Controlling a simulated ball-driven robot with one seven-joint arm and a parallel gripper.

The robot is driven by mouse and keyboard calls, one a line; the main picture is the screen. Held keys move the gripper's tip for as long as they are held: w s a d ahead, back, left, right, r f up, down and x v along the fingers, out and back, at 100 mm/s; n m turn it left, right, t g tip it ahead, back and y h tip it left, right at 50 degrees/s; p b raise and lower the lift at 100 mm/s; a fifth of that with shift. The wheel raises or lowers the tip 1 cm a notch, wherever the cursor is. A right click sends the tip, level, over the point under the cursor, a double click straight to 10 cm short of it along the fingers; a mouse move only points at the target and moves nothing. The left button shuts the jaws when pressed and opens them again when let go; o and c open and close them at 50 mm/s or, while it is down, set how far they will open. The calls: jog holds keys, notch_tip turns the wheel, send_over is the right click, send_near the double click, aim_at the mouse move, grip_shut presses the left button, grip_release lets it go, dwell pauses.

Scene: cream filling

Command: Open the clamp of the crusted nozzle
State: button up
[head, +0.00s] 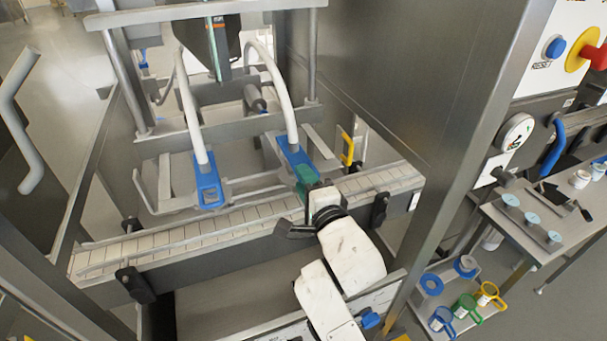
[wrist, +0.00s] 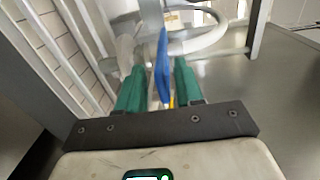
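Two nozzles with white hoses hang over the conveyor in the head view, each with a blue clamp: the left clamp (head: 208,183) and the right clamp (head: 291,152). I cannot make out crust on either nozzle. My gripper (head: 306,176), with green fingers, is at the lower end of the right clamp and partly hides it. In the wrist view, a blue clamp lever (wrist: 162,65) stands edge-on between the green fingers of my gripper (wrist: 160,85). A gap shows on the lever's left; the right finger is very close to it. The fingers are apart, not visibly pressed on it.
The slatted conveyor (head: 240,215) runs below the nozzles, with a metal post and panel (head: 440,110) to the right. A yellow-handled part (head: 347,148) is behind my gripper.

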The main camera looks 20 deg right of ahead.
jog(key=shift+w, duration=0.5)
jog(key=shift+f, duration=0.1)
grip_shut()
